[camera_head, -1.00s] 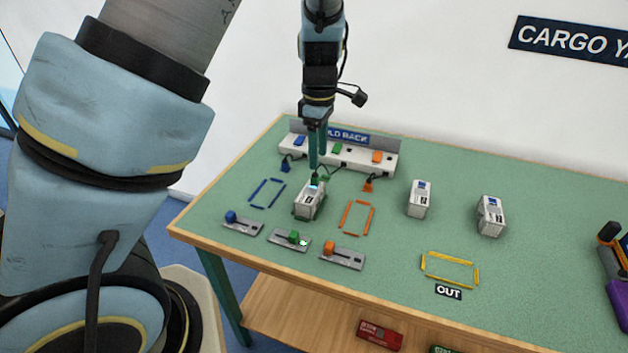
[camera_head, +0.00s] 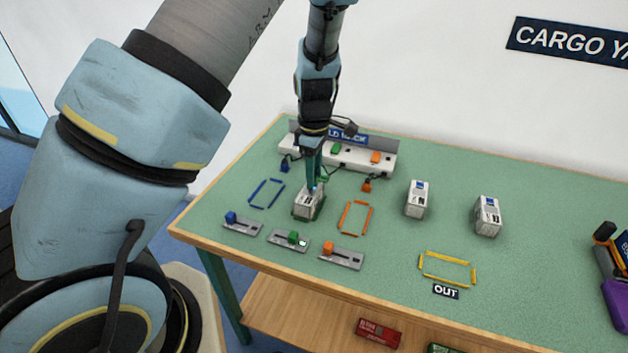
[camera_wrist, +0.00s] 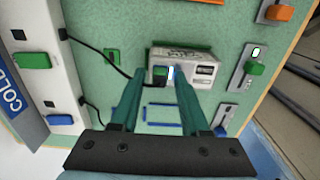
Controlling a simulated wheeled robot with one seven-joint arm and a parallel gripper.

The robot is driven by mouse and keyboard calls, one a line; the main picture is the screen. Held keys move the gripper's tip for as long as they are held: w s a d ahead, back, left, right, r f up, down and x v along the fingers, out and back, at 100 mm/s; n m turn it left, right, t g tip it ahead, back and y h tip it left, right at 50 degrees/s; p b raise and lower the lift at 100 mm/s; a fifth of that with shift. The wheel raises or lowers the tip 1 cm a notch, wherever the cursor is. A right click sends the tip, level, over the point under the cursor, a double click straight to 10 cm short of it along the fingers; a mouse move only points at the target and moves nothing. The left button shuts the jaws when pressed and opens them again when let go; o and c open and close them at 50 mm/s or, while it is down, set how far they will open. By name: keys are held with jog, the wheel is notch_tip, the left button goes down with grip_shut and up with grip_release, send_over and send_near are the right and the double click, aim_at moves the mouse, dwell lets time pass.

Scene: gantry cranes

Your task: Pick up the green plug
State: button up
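The green plug (camera_wrist: 160,73) shows in the wrist view at the near end of a white container (camera_wrist: 205,71), with a black cable running from it toward the rack. My gripper (camera_wrist: 159,80) is open. Its two teal fingers point down, one on each side of the plug, with a gap between them; I cannot tell whether they touch it. In the head view my gripper (camera_head: 314,188) stands over the container (camera_head: 306,207) and hides the plug.
The COLD RACK (camera_head: 352,157) stands behind. A small green block (camera_wrist: 112,55) sits on the table between rack and container. The blue plug (camera_head: 285,167) and orange plug (camera_head: 366,186) are nearby. Sliders (camera_head: 290,240) lie in front. Two containers (camera_head: 417,200) stand right.

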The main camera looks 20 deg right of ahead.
grip_shut()
jog(key=shift+r, duration=0.1)
dwell(0.4)
